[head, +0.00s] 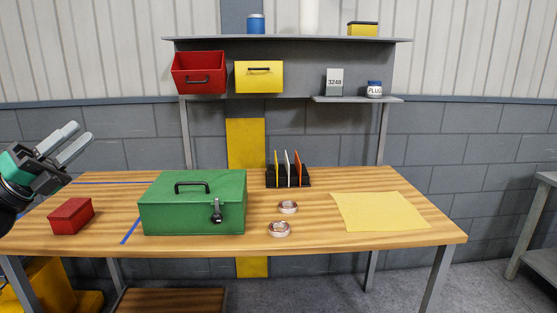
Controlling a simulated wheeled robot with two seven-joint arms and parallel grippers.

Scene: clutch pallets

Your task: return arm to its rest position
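My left gripper (82,133) comes in at the left edge, above the left end of the wooden workbench (320,227). Its two grey fingers point up and to the right with a gap between them, and nothing shows in the gap. It is apart from the red box (70,217) on the bench below it. My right gripper is out of view.
A green toolbox (192,205), two ring-shaped parts (279,229), a black rack (288,180) with upright plates and a yellow sheet (379,211) are on the bench. A shelf (290,40) with red (199,73) and yellow (259,77) bins stands behind.

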